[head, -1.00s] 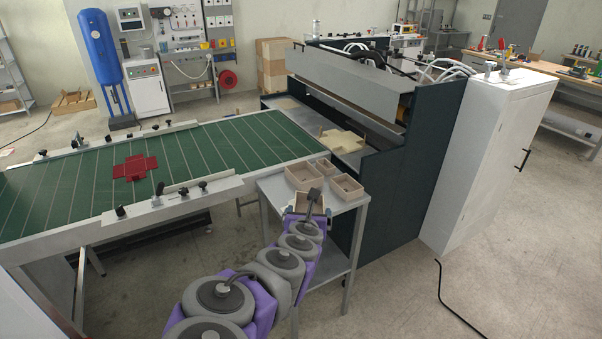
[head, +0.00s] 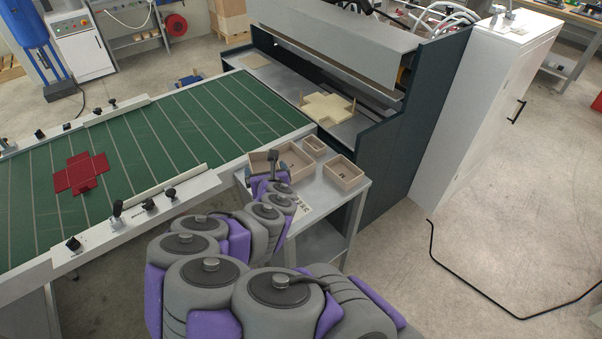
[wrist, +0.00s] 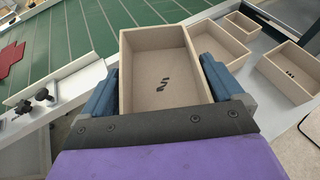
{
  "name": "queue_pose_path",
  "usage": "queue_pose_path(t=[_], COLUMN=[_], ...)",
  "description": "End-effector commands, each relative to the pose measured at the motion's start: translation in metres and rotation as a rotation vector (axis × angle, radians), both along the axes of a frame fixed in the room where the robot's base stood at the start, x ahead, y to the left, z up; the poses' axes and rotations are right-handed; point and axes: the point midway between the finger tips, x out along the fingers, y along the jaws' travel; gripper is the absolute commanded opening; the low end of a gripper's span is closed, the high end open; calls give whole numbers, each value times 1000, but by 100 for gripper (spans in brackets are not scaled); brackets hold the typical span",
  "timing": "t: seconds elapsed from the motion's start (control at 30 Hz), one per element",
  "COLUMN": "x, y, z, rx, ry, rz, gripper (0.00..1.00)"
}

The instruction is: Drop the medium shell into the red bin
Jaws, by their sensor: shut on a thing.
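My gripper (wrist: 160,88) is shut on an open-topped beige shell (wrist: 150,60) with a dark mark on its floor. I take it to be the medium shell. Blue fingers press its left and right sides. In the head view, my gripper (head: 270,172) is at the near left corner of the grey cart, and the arm hides much of the held shell. I cannot tell how far the shell is above the cart.
Other open beige shells stand on the cart (head: 352,197): a small one (head: 313,146), one at the right (head: 344,174) and a larger one (head: 300,157). A red cross-shaped blank (head: 80,174) lies on the green belt (head: 150,135). A black cable (head: 470,300) crosses the right floor.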

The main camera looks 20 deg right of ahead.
Motion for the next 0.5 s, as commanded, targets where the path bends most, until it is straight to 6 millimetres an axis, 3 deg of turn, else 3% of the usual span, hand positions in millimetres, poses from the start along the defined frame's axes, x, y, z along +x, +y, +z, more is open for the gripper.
queue_pose_path(t=[0.5], x=[1], y=[13], z=[-19], rx=[8], ry=[-1], rz=[74], gripper=[64])
